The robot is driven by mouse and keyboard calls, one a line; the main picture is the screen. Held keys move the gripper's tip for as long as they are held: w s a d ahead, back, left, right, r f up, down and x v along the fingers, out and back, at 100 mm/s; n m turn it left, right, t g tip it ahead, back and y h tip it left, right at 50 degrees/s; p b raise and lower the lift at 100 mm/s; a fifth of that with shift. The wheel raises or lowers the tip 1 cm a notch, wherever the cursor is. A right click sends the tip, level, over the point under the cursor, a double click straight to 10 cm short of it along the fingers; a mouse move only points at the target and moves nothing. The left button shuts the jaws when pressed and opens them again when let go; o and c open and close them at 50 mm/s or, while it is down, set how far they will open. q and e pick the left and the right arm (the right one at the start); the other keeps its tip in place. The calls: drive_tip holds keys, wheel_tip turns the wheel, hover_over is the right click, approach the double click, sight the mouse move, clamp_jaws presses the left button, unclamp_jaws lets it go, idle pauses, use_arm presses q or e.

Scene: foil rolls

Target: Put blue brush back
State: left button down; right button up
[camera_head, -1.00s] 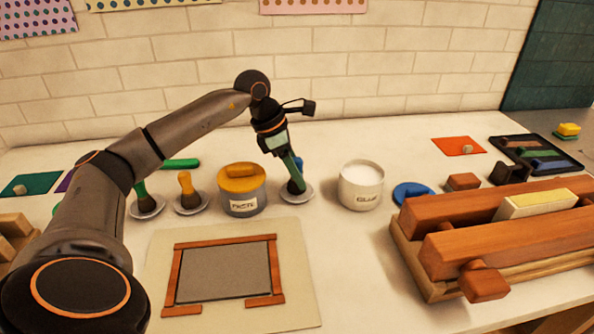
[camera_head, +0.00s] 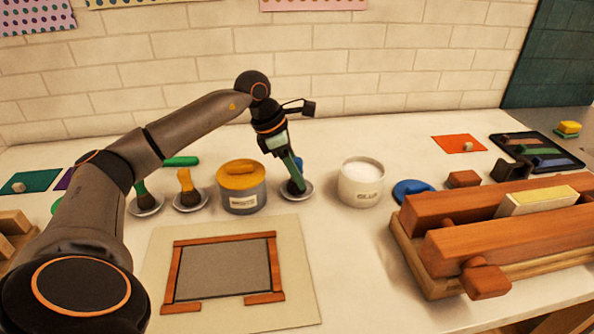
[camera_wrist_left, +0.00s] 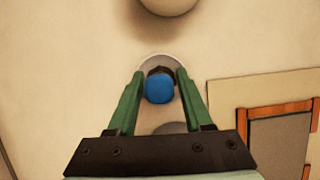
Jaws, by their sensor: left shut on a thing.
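The blue brush (camera_wrist_left: 159,88) shows its blue handle end between the fingers of my left gripper (camera_wrist_left: 158,92) in the left wrist view. The gripper is shut on it. In the head view my left gripper (camera_head: 297,184) points down over a small pale saucer (camera_head: 306,195), between the yellow-lidded tin and the white glue pot. The brush is mostly hidden there by the fingers. The saucer's rim also shows around the brush in the wrist view (camera_wrist_left: 160,58). I cannot tell whether the bristles touch the saucer. My right gripper is out of view.
The yellow-lidded tin (camera_head: 242,198) and white glue pot (camera_head: 361,190) stand close on either side. Green (camera_head: 142,196) and yellow (camera_head: 186,182) brushes stand on saucers to the left. A framed board (camera_head: 225,270) lies in front; a wooden press (camera_head: 490,225) is at right.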

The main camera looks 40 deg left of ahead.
use_arm(q)
drive_tip(key=shift+f, duration=0.2)
unclamp_jaws()
idle(0.6)
idle(0.6)
